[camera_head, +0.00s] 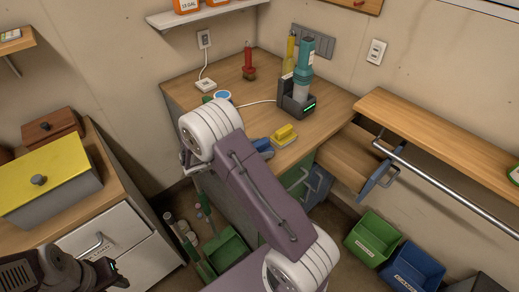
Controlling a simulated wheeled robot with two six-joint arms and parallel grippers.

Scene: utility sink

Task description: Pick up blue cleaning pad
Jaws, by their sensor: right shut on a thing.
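The blue cleaning pad (263,146) shows at the front edge of the wooden counter, partly hidden behind my right arm (262,195). A yellow pad (285,134) lies just to the right of it. My right arm reaches up from the bottom of the view and bends down at the white wrist joint. My right gripper is mostly hidden behind this arm, close to the blue pad, and is shut on it. The contact itself is covered. My left gripper (85,272) is partly in view at the bottom left, and its jaws are not clear.
On the counter (325,121) stand a dark holder (297,100) with a teal-topped bottle, a red tool (248,65) and a white cable. An open drawer (352,160) juts out at right. Green (373,238) and blue (411,268) bins stand below. A yellow-lidded box (45,172) is at left.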

